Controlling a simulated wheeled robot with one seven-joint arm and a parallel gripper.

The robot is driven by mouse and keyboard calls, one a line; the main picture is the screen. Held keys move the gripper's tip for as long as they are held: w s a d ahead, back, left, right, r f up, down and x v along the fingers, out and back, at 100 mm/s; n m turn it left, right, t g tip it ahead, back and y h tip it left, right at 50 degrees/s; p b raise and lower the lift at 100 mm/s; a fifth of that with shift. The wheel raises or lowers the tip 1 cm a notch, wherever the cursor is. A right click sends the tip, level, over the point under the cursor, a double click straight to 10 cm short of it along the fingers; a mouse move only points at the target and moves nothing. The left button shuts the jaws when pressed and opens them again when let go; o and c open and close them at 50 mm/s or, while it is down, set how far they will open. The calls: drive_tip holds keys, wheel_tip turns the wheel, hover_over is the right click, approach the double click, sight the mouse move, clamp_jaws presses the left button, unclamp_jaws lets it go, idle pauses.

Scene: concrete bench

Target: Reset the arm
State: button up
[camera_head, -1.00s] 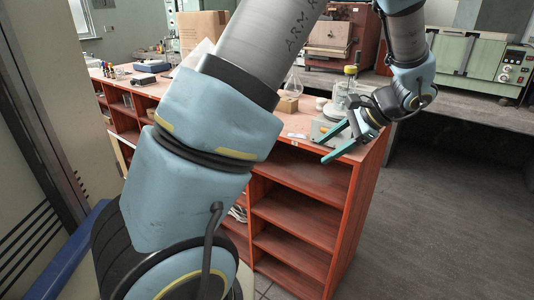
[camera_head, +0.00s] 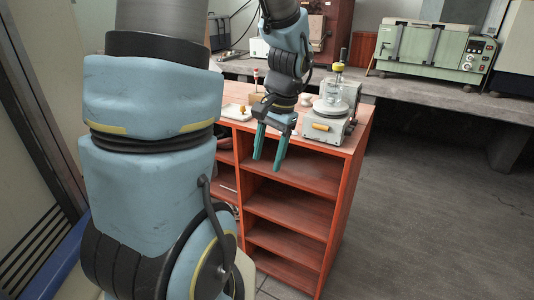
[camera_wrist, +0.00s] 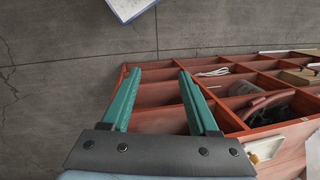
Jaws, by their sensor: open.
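My gripper (camera_head: 268,165) is open and empty, its two green fingers pointing down in front of the red shelf unit (camera_head: 350,175) near its top edge. In the wrist view the gripper (camera_wrist: 157,75) also shows open, with nothing between the fingers. Past them lie the grey floor and the open compartments of the red shelf unit (camera_wrist: 165,122). My arm covers much of the left of the head view.
A white tray (camera_head: 237,112) lies to the left. A green oven (camera_head: 430,50) sits on the concrete bench (camera_head: 425,97) behind. The floor (camera_head: 440,220) at right is clear.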

drive_tip(key=shift+s+a, duration=0.15)
drive_tip(key=shift+a, duration=0.05)
drive_tip(key=s+a+n+t+h, duration=0.1)
drive_tip(key=s+a+n+h, duration=0.1)
drive_tip(key=a+n, duration=0.4)
drive_tip(key=shift+s+a+r+t, duration=0.15)
drive_tip(key=shift+s+a+t, duration=0.15)
drive_tip(key=shift+s, duration=0.2)
